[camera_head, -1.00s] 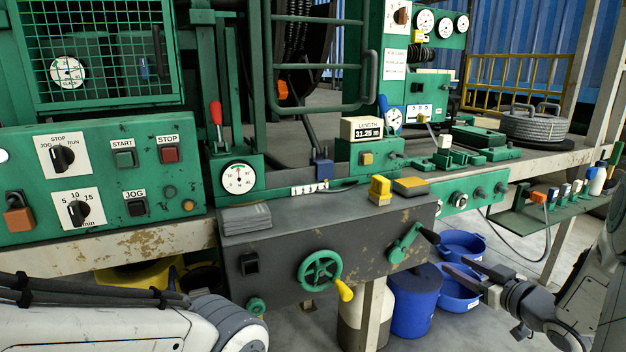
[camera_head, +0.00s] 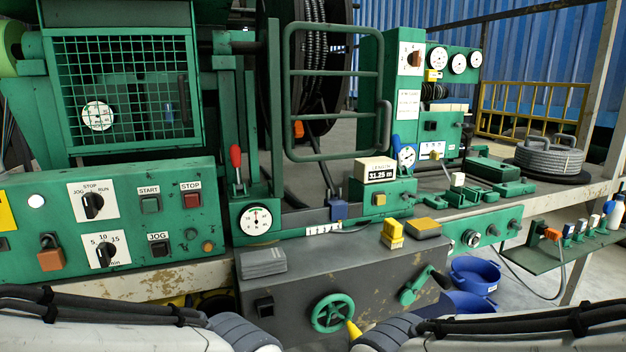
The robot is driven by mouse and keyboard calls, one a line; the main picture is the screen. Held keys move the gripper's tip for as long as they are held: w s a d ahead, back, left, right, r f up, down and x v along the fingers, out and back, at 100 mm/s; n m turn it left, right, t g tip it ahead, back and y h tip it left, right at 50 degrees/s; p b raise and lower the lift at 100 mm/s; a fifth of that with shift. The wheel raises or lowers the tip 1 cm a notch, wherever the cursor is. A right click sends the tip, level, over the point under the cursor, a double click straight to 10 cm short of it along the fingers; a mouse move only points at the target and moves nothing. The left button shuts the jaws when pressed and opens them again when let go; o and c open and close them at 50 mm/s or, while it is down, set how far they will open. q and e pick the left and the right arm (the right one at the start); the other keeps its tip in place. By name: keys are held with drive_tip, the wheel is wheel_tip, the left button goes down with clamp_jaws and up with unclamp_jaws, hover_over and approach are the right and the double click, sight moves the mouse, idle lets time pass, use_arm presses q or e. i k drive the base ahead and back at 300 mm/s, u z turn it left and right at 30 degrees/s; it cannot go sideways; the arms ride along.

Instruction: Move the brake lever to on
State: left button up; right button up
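A lever with a red grip (camera_head: 236,157) stands close to upright on a green housing above a round gauge (camera_head: 255,219). No brake label or on/off marking can be read beside it, so I cannot confirm that it is the brake lever. A green crank lever (camera_head: 416,287) with a dark handle sits on the front of the grey cabinet. Both of my arms cross the bottom of the view, and neither gripper is in view. Nothing is seen touching the red-gripped lever.
A green control panel (camera_head: 125,262) with knobs and buttons stands at left. A green handwheel (camera_head: 332,312) with a yellow handle is on the grey cabinet (camera_head: 300,285). A green tubular guard (camera_head: 333,157) rises right of the red-gripped lever. Blue tubs (camera_head: 474,272) stand on the floor.

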sight(235, 151)
drive_tip(key=k, duration=0.4)
drive_tip(key=u, duration=0.8)
drive_tip(key=i, duration=1.25)
drive_tip(key=z, duration=0.65)
